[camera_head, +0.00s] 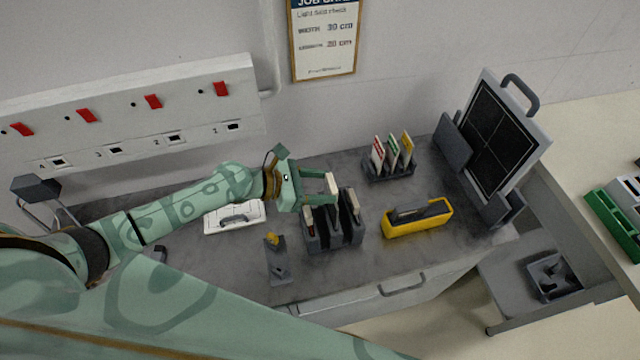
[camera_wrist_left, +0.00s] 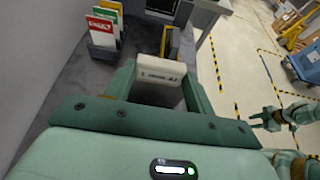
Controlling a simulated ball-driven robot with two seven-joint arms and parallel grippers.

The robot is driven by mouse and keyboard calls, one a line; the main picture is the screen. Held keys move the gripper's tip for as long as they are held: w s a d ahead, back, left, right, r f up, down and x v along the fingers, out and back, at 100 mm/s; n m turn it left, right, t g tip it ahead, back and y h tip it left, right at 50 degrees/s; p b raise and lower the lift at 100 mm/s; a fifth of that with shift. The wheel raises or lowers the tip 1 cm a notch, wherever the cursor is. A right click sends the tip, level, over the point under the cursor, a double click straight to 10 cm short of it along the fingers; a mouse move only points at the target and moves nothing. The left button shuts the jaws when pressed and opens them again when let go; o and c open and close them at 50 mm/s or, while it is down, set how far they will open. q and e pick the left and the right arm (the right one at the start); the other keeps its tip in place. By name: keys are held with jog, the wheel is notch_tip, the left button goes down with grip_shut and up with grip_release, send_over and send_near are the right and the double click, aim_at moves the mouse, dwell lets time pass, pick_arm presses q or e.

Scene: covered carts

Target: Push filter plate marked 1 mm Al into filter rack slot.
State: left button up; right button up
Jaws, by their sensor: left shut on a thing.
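My left gripper (camera_head: 327,188) is shut on a pale filter plate (camera_head: 331,183), at the dark grey filter rack (camera_head: 322,238) on the cart top. In the left wrist view the plate (camera_wrist_left: 161,70) sits between the fingers of the left gripper (camera_wrist_left: 158,88). Its dark marking looks upside down and I cannot read it surely. The plate stands up above the rack; I cannot tell how deep its lower edge sits in a slot. Other plates (camera_head: 353,201) stand in the rack. My right gripper (camera_wrist_left: 265,120) shows small at the right of the wrist view, apparently open and empty.
A holder with red, green and yellow marked cards (camera_head: 392,155) stands behind. A yellow tray (camera_head: 420,222) is right of the rack, a dark panel (camera_head: 497,135) beyond it. A small grey stand (camera_head: 279,265) and white clipboard-like item (camera_head: 235,217) are left.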

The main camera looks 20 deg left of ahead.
aim_at(330, 205)
pick_arm(q)
jog(key=shift+f+b, duration=3.7)
jog(key=shift+f, duration=0.6)
jog(key=o, duration=1.1)
jog(key=v, duration=1.6)
jog(key=shift+s+a+r+b, duration=0.1)
jog(key=shift+s+b, duration=0.05)
jog(key=shift+b, duration=0.25)
